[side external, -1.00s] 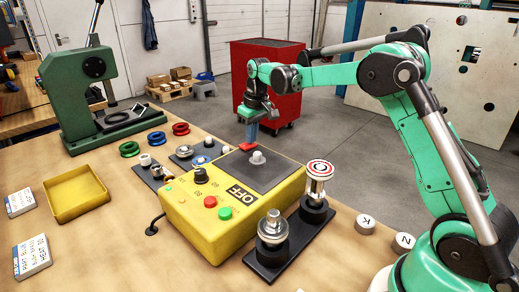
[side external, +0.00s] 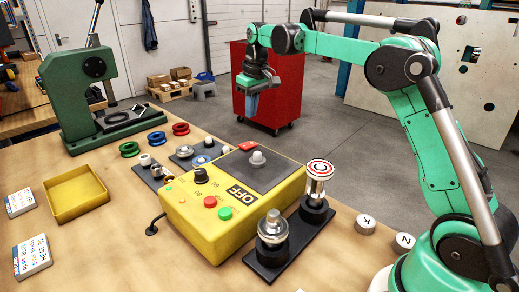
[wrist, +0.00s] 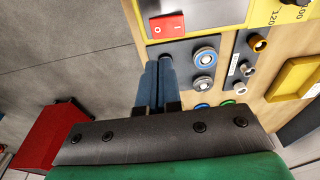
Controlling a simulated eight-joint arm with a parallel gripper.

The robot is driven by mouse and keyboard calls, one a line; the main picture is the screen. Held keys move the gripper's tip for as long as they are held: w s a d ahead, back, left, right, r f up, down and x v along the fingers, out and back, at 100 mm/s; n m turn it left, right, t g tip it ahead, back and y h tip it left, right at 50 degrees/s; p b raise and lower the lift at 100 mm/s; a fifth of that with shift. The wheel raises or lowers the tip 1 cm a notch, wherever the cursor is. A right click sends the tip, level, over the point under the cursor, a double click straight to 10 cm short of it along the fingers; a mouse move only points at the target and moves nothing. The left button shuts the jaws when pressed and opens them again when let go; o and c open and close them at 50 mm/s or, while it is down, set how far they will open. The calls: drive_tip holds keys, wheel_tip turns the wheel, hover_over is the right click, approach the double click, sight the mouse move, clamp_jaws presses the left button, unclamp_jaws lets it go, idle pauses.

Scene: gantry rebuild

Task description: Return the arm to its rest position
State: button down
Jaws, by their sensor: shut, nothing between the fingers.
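My gripper (side external: 252,103) hangs from my green arm in the side view, raised in the air above and behind the yellow control box (side external: 205,218). Its blue fingers are together with nothing between them. In the wrist view the fingers (wrist: 158,65) lie side by side, over the edge of the table and a dark plate with metal parts. The red switch (wrist: 166,26) on the box shows near the top of the wrist view, apart from the fingers.
A black stand (side external: 283,243) with metal parts is in front of the box. A green press (side external: 83,90) and yellow tray (side external: 76,196) are at left. A red cabinet (side external: 270,80) stands on the floor behind. The air around my gripper looks clear.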

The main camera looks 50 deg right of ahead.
drive_tip(key=s+a+r+t, duration=0.25)
drive_tip(key=s+a, duration=0.55)
drive_tip(key=s, duration=0.4)
drive_tip(key=s+a+f+t, duration=0.2)
drive_tip(key=s+f+t, duration=0.1)
drive_tip(key=s+f, duration=0.2)
drive_tip(key=shift+s+a+f, duration=0.15)
drive_tip(key=shift+s+a, duration=0.25)
drive_tip(key=shift+s, duration=0.45)
